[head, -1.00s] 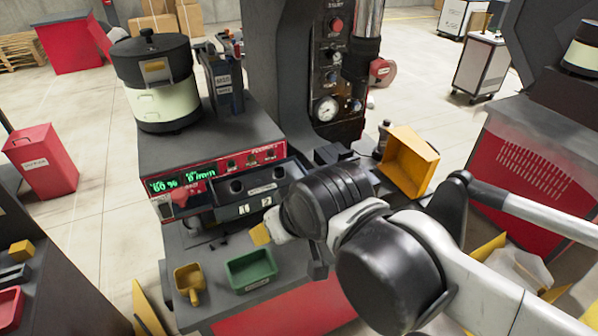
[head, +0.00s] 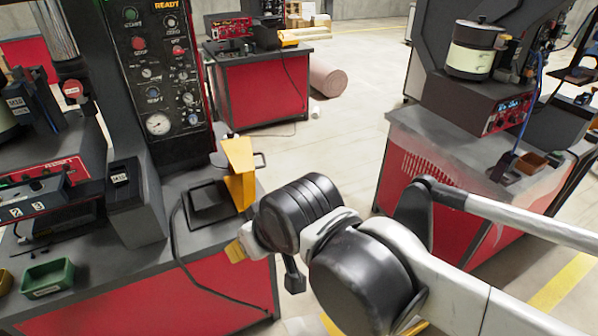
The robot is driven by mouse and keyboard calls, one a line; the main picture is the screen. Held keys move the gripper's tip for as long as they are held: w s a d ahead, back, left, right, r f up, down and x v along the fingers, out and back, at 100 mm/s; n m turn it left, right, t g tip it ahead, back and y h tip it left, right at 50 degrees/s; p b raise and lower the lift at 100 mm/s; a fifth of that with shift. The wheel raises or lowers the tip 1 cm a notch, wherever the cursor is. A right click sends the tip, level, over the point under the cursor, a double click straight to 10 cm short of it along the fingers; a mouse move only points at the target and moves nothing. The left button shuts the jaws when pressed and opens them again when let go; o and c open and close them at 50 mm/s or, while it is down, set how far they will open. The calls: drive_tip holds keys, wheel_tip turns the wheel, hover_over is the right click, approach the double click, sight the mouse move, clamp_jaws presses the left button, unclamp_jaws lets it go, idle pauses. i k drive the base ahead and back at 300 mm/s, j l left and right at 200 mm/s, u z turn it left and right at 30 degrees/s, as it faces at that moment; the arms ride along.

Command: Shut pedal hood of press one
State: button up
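Press one (head: 160,75) stands at the left, a dark column with a gauge, buttons and a lit READY sign. On the grey bench top in front of it lies a dark pedal base (head: 208,203). A yellow hood (head: 238,172) stands raised at the right edge of this base, so it looks open. My gripper (head: 236,250) is at the bench's front right edge in the picture, below the hood and apparently apart from it. Only a yellowish tip shows; my black wrist hides the rest, so its opening cannot be seen.
A dark box (head: 137,205) and a black cable lie left of the pedal base. A green tray (head: 47,278) is at the lower left. Another red bench (head: 435,150) with a bowl feeder (head: 473,50) stands at the right. Open floor (head: 340,150) lies between the benches.

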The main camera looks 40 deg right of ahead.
sight(240, 184)
drive_tip(key=k+l, duration=0.2)
drive_tip(key=l, duration=0.15)
drive_tip(key=k+l, duration=0.15)
drive_tip(key=l, duration=0.25)
drive_tip(key=k+l+u, duration=0.1)
drive_tip(key=l, duration=0.25)
drive_tip(key=k+l, duration=0.3)
drive_tip(key=i+l, duration=0.1)
drive_tip(key=i+l+u, duration=0.1)
drive_tip(key=l, duration=0.25)
